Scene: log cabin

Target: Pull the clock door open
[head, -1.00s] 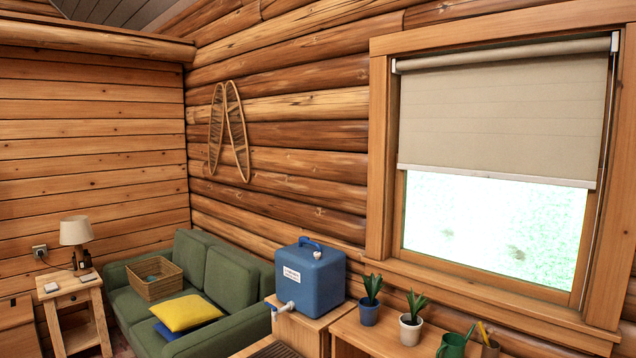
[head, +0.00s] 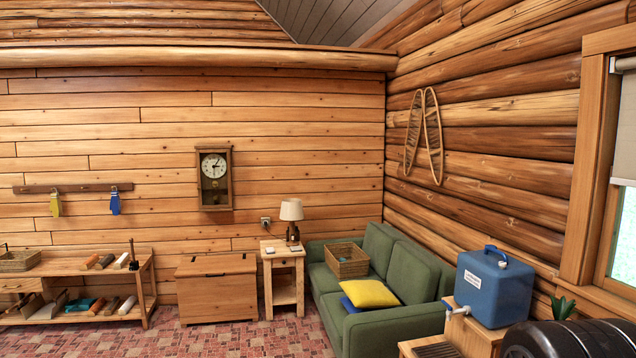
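The wall clock (head: 215,178) hangs on the far plank wall, left of centre in the head view. It has a wooden case, a round white dial and a lower glazed part with a pendulum. Its door looks shut, though it is small at this distance.
A wooden chest (head: 218,288) stands on the floor below the clock. Right of it are a side table (head: 284,262) with a lamp and a green sofa (head: 392,325). A low shelf (head: 75,268) stands left. Patterned floor (head: 240,338) is clear in front of the chest.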

